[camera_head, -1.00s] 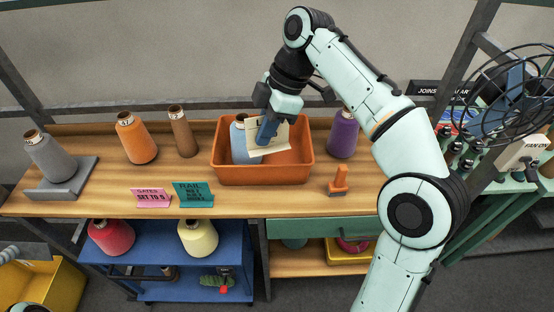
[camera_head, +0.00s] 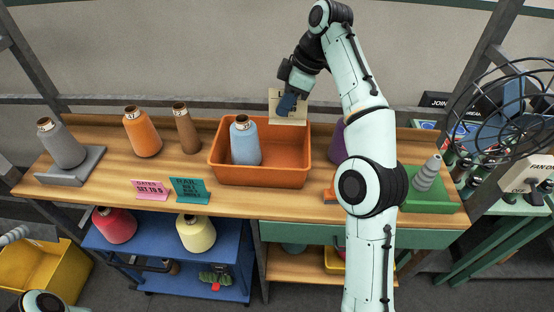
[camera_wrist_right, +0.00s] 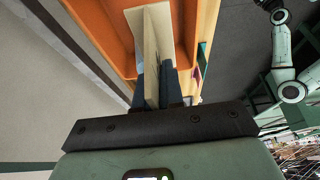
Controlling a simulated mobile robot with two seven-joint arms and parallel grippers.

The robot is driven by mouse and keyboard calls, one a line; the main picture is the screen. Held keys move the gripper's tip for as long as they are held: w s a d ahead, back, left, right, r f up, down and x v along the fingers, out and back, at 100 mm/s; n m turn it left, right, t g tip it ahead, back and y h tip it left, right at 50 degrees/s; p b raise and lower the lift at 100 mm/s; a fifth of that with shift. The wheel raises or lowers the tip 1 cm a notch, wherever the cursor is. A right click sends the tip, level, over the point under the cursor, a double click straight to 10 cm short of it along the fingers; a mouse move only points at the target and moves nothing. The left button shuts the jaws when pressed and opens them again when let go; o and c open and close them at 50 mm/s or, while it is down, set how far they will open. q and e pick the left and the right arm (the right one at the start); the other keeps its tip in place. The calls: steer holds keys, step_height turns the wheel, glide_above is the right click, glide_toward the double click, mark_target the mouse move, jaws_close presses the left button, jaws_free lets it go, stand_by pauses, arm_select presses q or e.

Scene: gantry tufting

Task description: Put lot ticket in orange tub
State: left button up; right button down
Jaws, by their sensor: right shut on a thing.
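The lot ticket (camera_head: 275,100) is a cream card. My right gripper (camera_head: 288,104) is shut on it and holds it upright at the back right of the orange tub (camera_head: 262,177). In the head view the ticket's lower edge overlaps the tub's back rim; whether it touches I cannot tell. In the right wrist view the ticket (camera_wrist_right: 152,55) stands between the dark fingers (camera_wrist_right: 152,84), with the orange tub (camera_wrist_right: 184,25) beyond. A blue cone (camera_head: 245,146) of yarn stands in the tub's left part. My left gripper is not in view.
Orange (camera_head: 143,136) and brown (camera_head: 187,132) cones stand left of the tub. A purple cone (camera_head: 337,145) is partly hidden behind my right arm. Pink (camera_head: 150,190) and teal (camera_head: 190,190) signs stand in front. A wire-cage fan (camera_head: 510,105) is at the right.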

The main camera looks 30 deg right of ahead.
step_height(320, 180, down, 19)
steer(key=shift+s, duration=0.15)
steer(key=shift+r, duration=0.1)
stand_by(0.4)
steer(key=c, duration=1.7)
jaws_free()
steer(key=shift+f+b, duration=0.25)
steer(key=shift+b, duration=0.05)
steer(key=o, duration=0.4)
steer(key=shift+r, duration=0.1)
steer(key=shift+o, duration=0.2)
